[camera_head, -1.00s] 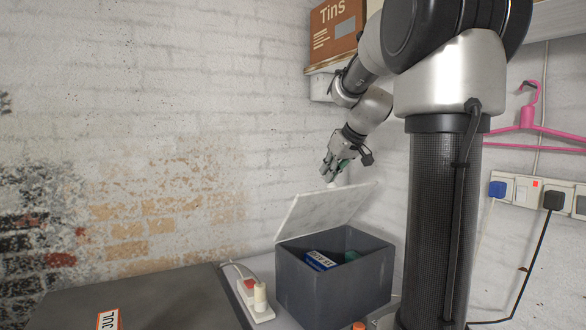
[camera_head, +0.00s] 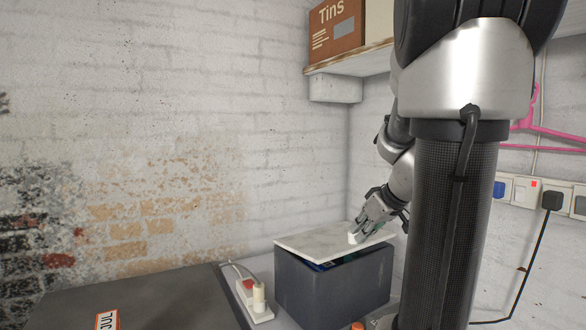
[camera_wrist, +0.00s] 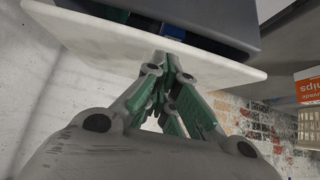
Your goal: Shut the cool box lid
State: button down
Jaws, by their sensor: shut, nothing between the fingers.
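The cool box (camera_head: 325,294) is dark grey and stands on the counter. Its pale lid (camera_head: 312,242) lies low over it, slightly tilted, with a dark gap along the front and right where a little of the contents shows. My gripper (camera_head: 354,238) is shut and empty, its fingertips at the lid near the right part of its upper side. In the wrist view the closed fingertips (camera_wrist: 163,58) meet the lid's edge area (camera_wrist: 100,38), and the box (camera_wrist: 215,22) with dark and blue contents shows beyond. Most of the contents are hidden.
A white power strip (camera_head: 254,302) with plugs lies just left of the box. A shelf (camera_head: 350,64) with a Tins box (camera_head: 336,28) is above. Wall sockets (camera_head: 525,192) and a pink hanger (camera_head: 555,135) are right.

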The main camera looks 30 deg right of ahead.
jog(key=shift+s+f, duration=0.2)
jog(key=shift+f, duration=0.4)
jog(key=shift+s+f, duration=0.15)
jog(key=shift+f, duration=0.4)
